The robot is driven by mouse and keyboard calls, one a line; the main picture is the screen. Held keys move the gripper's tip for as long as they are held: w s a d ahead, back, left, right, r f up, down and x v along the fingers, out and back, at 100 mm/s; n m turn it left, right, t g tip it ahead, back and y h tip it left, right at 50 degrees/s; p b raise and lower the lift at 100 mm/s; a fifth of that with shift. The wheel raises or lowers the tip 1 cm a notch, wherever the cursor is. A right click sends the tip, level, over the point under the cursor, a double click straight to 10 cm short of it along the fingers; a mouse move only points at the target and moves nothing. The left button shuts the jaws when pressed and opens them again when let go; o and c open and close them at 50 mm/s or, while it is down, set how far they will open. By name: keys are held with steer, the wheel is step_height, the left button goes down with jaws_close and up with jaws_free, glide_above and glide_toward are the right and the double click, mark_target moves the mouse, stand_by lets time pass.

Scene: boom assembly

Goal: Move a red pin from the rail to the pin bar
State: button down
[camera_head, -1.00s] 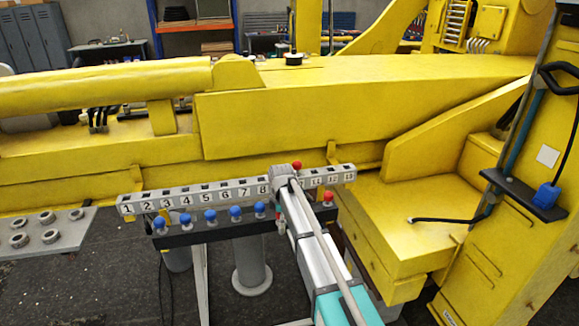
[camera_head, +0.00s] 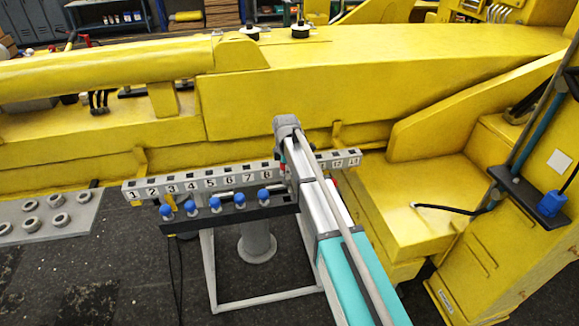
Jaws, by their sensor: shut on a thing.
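A grey numbered bar (camera_head: 200,181) with square holes runs across the middle, in front of the yellow boom. A dark lower bar (camera_head: 232,216) in front of it carries several blue-headed pins (camera_head: 239,201). A bit of red (camera_head: 335,182), likely a red pin's head, shows just right of my arm. My gripper (camera_head: 284,160) is at the far end of my arm, over the bars right of number 8. It is shut, seemingly on a red pin, but its fingertips and the held thing are mostly hidden by my arm. My arm covers several numbers.
The yellow boom (camera_head: 350,85) stands close behind the bars. A yellow block (camera_head: 400,215) is close on the right, with a dark shelf and blue tool (camera_head: 551,203) beyond. A grey plate with several rings (camera_head: 50,232) lies at left. The floor at front is open.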

mark_target(287, 183)
steer(key=shift+w+d, duration=0.1)
steer(key=shift+d, duration=0.05)
steer(key=shift+f, duration=0.15)
steer(key=shift+f+b, duration=0.35)
steer(key=shift+b, duration=0.15)
steer(key=shift+f+b, duration=2.85)
steer(key=shift+b, duration=0.05)
steer(key=shift+d+f+b, duration=0.1)
steer(key=shift+f+b, duration=2.8)
steer(key=shift+f, duration=0.05)
steer(key=shift+c, duration=0.4)
jaws_free()
steer(key=shift+r, duration=0.2)
